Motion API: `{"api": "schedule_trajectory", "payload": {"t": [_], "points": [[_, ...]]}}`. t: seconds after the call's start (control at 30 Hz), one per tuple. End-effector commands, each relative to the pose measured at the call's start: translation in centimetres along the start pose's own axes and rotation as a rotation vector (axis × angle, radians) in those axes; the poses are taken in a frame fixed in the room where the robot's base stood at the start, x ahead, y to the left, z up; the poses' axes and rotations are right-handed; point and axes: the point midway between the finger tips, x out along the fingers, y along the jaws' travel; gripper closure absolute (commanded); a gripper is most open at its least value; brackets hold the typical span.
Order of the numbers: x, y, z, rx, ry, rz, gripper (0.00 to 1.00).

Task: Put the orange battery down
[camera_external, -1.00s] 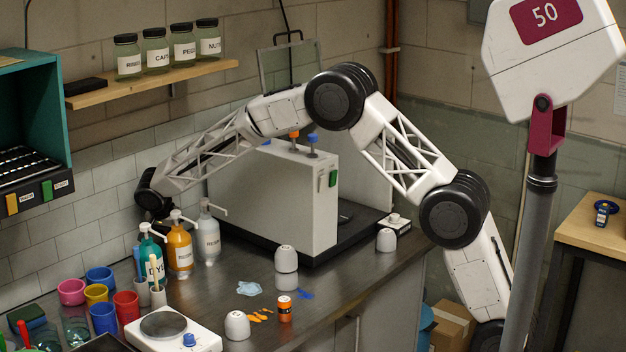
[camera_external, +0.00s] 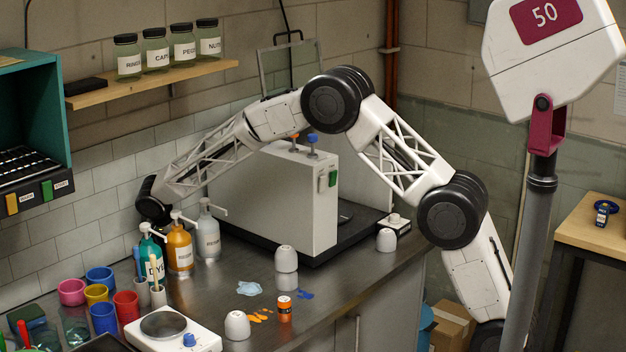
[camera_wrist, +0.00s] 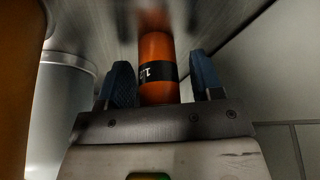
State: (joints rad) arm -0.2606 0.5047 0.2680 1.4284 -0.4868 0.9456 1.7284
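The orange battery (camera_wrist: 156,65) has a black label band and stands between the two blue fingers of my gripper (camera_wrist: 165,85) in the wrist view. A gap shows between the battery and the right finger; the left finger is close beside it. The gripper looks open around the battery. The battery's far end is by a grey metal surface that mirrors it; exact contact is hard to tell. In the external view my wrist (camera_external: 153,202) is low at the tiled wall behind the pump bottles. The fingers and battery are hidden there.
Pump bottles, teal (camera_external: 151,258), orange (camera_external: 180,250) and clear (camera_external: 208,238), stand in front of my wrist. A large grey cabinet (camera_external: 270,205) stands to the right. A small orange jar (camera_external: 284,309), white cups (camera_external: 286,259) and a scale (camera_external: 172,330) are on the metal bench (camera_external: 330,285).

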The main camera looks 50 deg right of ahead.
Motion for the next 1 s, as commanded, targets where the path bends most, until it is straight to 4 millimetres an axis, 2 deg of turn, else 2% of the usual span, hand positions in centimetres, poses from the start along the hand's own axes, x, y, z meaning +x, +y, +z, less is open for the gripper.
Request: {"api": "schedule_trajectory", "payload": {"t": [0.27,0.43,1.0], "points": [[-0.4,0.0,-0.1,0.0,0.0,0.0,0.4],[-1.7,0.0,-0.1,0.0,0.0,-0.002,0.4],[-10.1,0.0,-0.1,0.0,0.0,-0.002,0.4]]}}
